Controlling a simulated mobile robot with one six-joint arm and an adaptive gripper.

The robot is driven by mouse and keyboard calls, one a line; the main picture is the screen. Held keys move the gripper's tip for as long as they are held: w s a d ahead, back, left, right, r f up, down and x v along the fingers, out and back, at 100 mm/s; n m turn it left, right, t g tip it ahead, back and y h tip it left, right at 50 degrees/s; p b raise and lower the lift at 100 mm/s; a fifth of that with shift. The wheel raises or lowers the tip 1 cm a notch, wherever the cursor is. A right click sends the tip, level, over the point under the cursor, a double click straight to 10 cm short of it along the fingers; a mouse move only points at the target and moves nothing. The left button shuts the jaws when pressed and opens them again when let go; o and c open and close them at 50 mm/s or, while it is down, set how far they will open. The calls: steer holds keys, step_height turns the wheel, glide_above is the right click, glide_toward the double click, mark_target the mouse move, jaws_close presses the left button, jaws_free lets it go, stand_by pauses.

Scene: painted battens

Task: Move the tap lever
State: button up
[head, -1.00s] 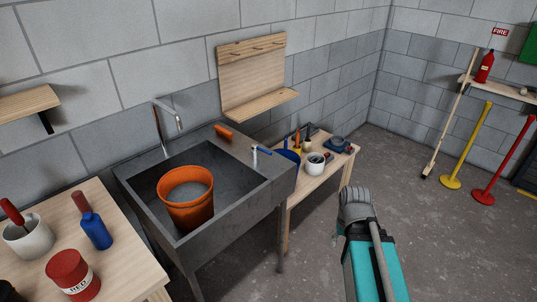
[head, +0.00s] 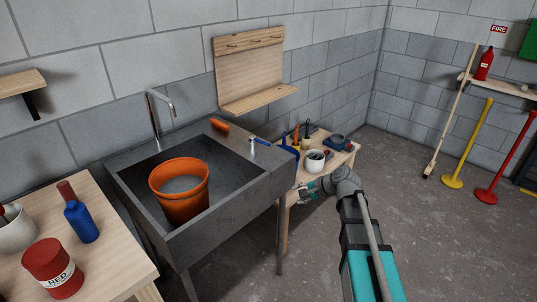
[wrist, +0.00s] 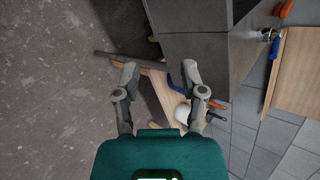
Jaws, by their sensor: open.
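A grey sink (head: 236,190) stands against the block wall, with a thin grey tap spout (head: 158,104) at its back left. A small blue tap lever (head: 259,141) sits on a short pale post at the back right of the sink top; it also shows in the wrist view (wrist: 274,46) at the upper right. My gripper (head: 304,189) is to the right of the sink, lower than the lever and apart from it. In the wrist view my gripper (wrist: 160,72) is open, with nothing held between its fingers.
An orange bucket (head: 180,191) stands in the sink. An orange object (head: 219,125) lies on its back ledge. A low wooden bench (head: 335,164) with a white pot (head: 314,161) and tools is beside my gripper. A wooden backboard (head: 251,75) hangs above. Open floor (head: 420,235) lies right.

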steer(key=w+a+r+m+t+y+b, duration=0.1)
steer(key=w+a+m+t+y+b, duration=0.25)
steer(key=w+m, duration=0.35)
steer(key=m+t+y+b, duration=0.2)
steer(key=m+t+b, duration=0.1)
steer(key=m, duration=0.2)
glide_toward(267, 145)
steer(key=s+d+f, duration=0.1)
steer(key=s+d, duration=0.2)
steer(key=shift+w+r+m, duration=0.3)
steer(key=shift+w+m, duration=0.4)
steer(key=shift+w, duration=0.05)
steer(key=shift+a, duration=0.1)
steer(key=x, duration=1.3)
steer(key=shift+w+a, duration=0.2)
steer(key=shift+w, duration=0.05)
jaws_close()
